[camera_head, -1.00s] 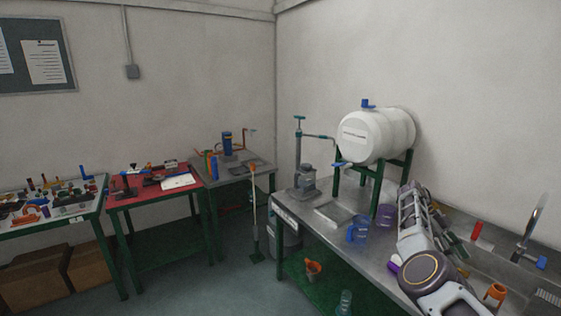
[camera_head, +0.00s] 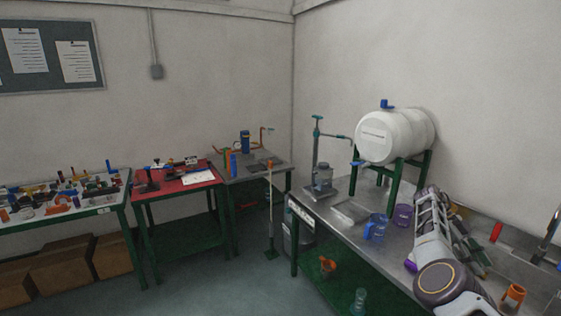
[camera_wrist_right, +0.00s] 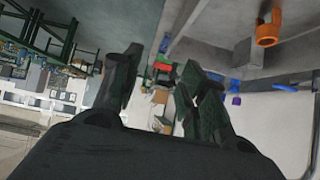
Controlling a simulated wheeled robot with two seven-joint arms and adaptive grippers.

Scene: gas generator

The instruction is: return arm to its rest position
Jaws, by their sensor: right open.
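My right arm comes in at the lower right of the head view, over the metal counter (camera_head: 345,236). My right gripper (camera_head: 470,245) is partly hidden beside the forearm, low and dark. In the right wrist view the gripper's (camera_wrist_right: 162,68) two dark fingers stand apart with nothing between them. My left arm and left gripper are not in view.
A white tank (camera_head: 390,137) stands on a green frame on the counter. A blue jug (camera_head: 376,228) and a purple cup (camera_head: 403,215) stand left of my arm. An orange piece (camera_head: 512,297) lies to the right. A red-topped table (camera_head: 185,180) is further left.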

